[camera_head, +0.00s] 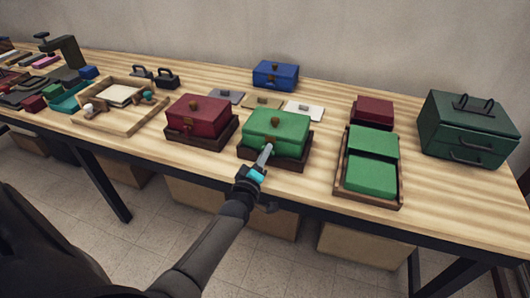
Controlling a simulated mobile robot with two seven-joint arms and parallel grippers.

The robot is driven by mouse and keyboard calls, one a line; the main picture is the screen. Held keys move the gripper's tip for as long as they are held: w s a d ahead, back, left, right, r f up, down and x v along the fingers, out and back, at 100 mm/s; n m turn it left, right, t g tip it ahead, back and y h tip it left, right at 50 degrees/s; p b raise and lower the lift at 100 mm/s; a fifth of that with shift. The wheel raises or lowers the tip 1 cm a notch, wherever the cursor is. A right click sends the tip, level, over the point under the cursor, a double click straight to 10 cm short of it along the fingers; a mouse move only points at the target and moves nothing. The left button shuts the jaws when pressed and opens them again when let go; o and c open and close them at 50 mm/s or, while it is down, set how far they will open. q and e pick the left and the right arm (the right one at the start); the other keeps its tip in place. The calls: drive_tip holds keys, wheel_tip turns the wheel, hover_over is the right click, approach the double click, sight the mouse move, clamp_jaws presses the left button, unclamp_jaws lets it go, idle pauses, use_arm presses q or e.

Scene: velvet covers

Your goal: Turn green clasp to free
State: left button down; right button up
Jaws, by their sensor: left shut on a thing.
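A green velvet-covered box (286,126) sits in a dark brown wooden tray (293,163) near the middle of the table, with a small brown knob on its lid. My left gripper (267,152) reaches to the front of this box and is shut at the spot where its clasp would sit. The clasp itself is hidden behind the fingers, so I cannot tell how it is turned. A red box (203,112) of the same kind stands to the left, with its clasp showing on the front. My right gripper is not in view.
A blue box (275,72) stands behind, with several flat pads before it. At right are a wooden tray (343,191) with green blocks, a dark red box (373,110) and a dark green chest (467,127). The table's front edge (330,208) runs below my gripper.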

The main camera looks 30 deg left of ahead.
use_arm(q)
drive_tip(key=n, duration=0.5)
drive_tip(key=shift+f+b, duration=0.15)
drive_tip(key=shift+b, duration=0.2)
drive_tip(key=shift+n, duration=0.4)
drive_tip(key=c, duration=0.8)
unclamp_jaws()
drive_tip(key=shift+c, duration=0.2)
drive_tip(key=shift+s, duration=0.1)
drive_tip(key=p+v, duration=0.2)
drive_tip(key=v, duration=1.3)
drive_tip(key=shift+d, duration=0.15)
